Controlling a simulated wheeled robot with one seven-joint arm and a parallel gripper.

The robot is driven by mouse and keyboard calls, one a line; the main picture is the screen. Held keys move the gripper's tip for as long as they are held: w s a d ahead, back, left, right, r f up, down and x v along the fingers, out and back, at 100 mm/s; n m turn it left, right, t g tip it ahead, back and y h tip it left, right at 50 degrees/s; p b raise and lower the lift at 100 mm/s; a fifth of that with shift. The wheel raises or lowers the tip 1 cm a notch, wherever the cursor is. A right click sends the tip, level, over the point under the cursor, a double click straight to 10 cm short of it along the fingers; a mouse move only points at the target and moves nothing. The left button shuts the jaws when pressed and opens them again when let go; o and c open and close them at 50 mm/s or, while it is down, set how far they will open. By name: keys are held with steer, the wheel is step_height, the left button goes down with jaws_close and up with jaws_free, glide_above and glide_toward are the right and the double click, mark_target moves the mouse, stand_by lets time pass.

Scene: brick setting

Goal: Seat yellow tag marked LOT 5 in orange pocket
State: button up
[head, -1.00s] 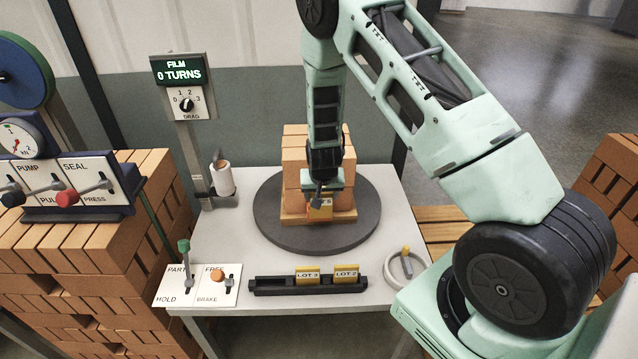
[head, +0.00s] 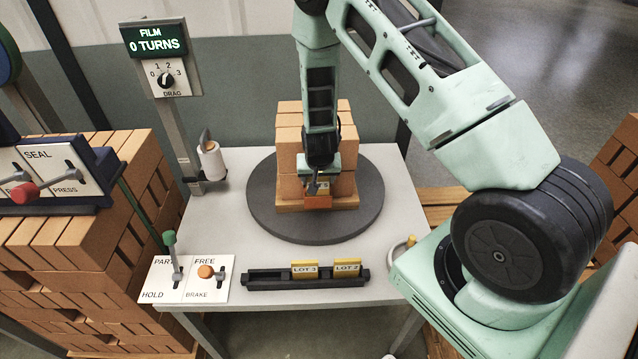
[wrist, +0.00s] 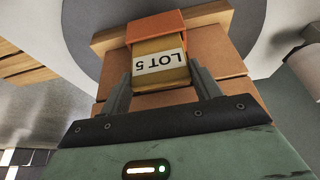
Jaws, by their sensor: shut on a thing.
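The yellow tag marked LOT 5 (wrist: 160,63) is held between the two fingers of my gripper (wrist: 162,88), its label upside down in the wrist view. The tag's lower end meets the orange pocket (wrist: 155,26) and appears to go inside it; how deep is hard to tell. In the head view the orange pocket (head: 317,203) is on the near side of the brick stack, low down. My gripper (head: 317,186) is just above it, and the tag is mostly hidden there.
The brick stack (head: 343,150) stands on a dark round turntable (head: 265,212). A black rack (head: 265,279) holds tags LOT 3 (head: 304,270) and LOT 2 (head: 347,267). A lever panel (head: 160,286) is at the front left, and a film post (head: 180,130) at the back left.

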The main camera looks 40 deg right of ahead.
steer(key=shift+f, duration=0.7)
steer(key=shift+f, duration=0.15)
steer(key=o, duration=1.2)
steer(key=shift+o, duration=0.2)
